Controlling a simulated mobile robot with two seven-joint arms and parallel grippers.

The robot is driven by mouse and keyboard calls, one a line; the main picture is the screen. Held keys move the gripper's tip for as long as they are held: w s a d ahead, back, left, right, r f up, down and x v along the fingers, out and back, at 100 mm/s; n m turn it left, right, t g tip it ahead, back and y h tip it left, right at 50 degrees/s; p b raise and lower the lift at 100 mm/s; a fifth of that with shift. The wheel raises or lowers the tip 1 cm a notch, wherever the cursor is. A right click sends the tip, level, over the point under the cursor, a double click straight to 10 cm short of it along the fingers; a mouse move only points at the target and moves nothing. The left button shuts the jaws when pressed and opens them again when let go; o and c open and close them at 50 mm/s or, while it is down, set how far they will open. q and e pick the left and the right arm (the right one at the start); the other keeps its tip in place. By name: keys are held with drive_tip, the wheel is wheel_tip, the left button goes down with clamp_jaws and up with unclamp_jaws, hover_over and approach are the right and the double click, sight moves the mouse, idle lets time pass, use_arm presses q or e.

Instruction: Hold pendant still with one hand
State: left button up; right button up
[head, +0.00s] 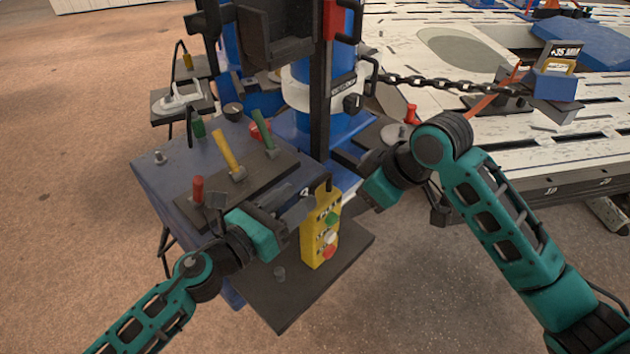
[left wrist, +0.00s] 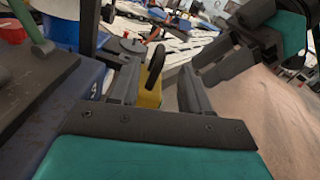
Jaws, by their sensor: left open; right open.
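The pendant (head: 318,236) is a yellow control box with green, white and red buttons. It hangs upright in the head view, in front of a dark plate. My left gripper (head: 308,200) is at the upper left of the pendant, open. In the left wrist view the pendant's yellow top (left wrist: 150,94) and its black loop show between the open fingers (left wrist: 158,95); I cannot tell whether they touch it. My right gripper (head: 345,203) is open at the pendant's right side, close to it. It also shows at the upper right of the left wrist view (left wrist: 205,75).
A blue-grey cabinet (head: 165,190) with red, yellow and green levers stands at the left. A dark plate (head: 290,300) lies low under the pendant. A blue and white column (head: 325,100) rises behind, with a chain (head: 450,84) running right to a slotted white bench (head: 480,130).

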sight(309, 189)
use_arm(q)
drive_tip(key=x, duration=0.7)
clamp_jaws()
idle(0.4)
idle(0.7)
